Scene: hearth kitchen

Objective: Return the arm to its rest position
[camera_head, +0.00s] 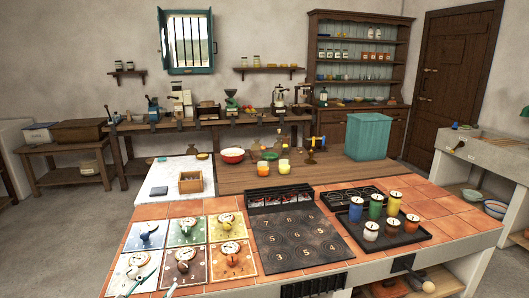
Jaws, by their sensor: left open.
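My left gripper (158,282) shows only in part at the bottom left edge of the head view. Its two thin grey fingers stand apart, open, with nothing seen between them. They are over or in front of the nearest coloured cards on the tiled counter; the exact height is hard to tell. The rest of the left arm is cut off by the frame. My right gripper is not in view.
Below the gripper, a tiled counter (300,190) bears several coloured cards with dials (228,228), a dark numbered board (300,235) and a black tray (385,240) of coloured jars. A wooden box (191,186) and teal bin (368,136) stand farther back.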

